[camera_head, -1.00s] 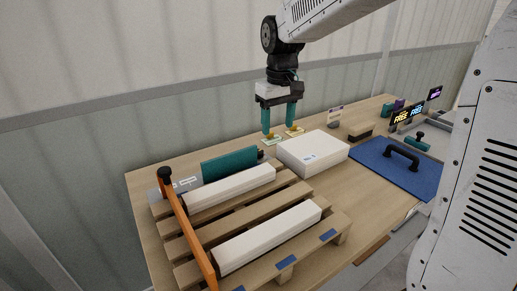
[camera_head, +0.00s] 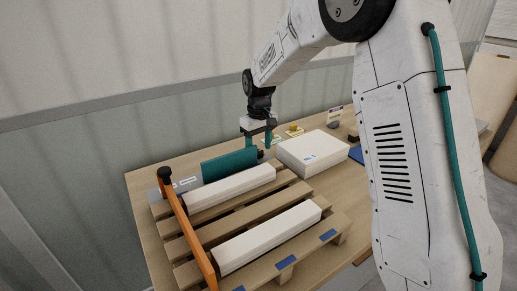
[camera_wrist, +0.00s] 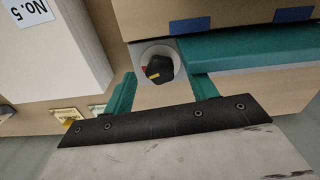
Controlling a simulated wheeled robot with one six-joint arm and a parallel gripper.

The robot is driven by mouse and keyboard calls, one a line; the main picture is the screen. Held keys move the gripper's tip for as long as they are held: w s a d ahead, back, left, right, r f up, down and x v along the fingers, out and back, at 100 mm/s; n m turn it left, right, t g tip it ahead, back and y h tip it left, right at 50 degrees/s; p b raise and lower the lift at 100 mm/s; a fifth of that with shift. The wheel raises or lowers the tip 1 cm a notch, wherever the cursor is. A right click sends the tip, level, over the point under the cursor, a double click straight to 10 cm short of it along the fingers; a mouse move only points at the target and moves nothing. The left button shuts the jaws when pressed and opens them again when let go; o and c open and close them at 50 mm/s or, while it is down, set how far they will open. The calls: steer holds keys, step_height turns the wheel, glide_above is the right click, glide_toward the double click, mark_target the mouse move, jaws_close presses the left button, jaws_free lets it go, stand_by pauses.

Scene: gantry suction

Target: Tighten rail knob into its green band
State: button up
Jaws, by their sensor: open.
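The rail knob (camera_wrist: 158,69) is a black knob with a yellow mark and a small red mark, on a pale round base at the end of the teal panel (camera_wrist: 255,48). In the head view the teal panel (camera_head: 228,165) stands behind the pallet. My gripper (camera_head: 260,145) is open above the panel's right end. In the wrist view its teal fingers (camera_wrist: 162,80) are on either side of the knob, with gaps visible; I cannot tell whether they reach its height. I cannot make out a green band on the dial.
A white box (camera_head: 312,152) stands right of my gripper. The pallet (camera_head: 240,222) carries two white bars and an orange rail (camera_head: 190,230) with a black end. Small yellow pieces on pale cards (camera_head: 294,131) lie behind the box.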

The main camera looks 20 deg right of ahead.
steer(key=shift+f, duration=0.65)
steer(key=c, duration=1)
steer(key=shift+a+m, duration=0.1)
steer(key=shift+m, duration=2.9)
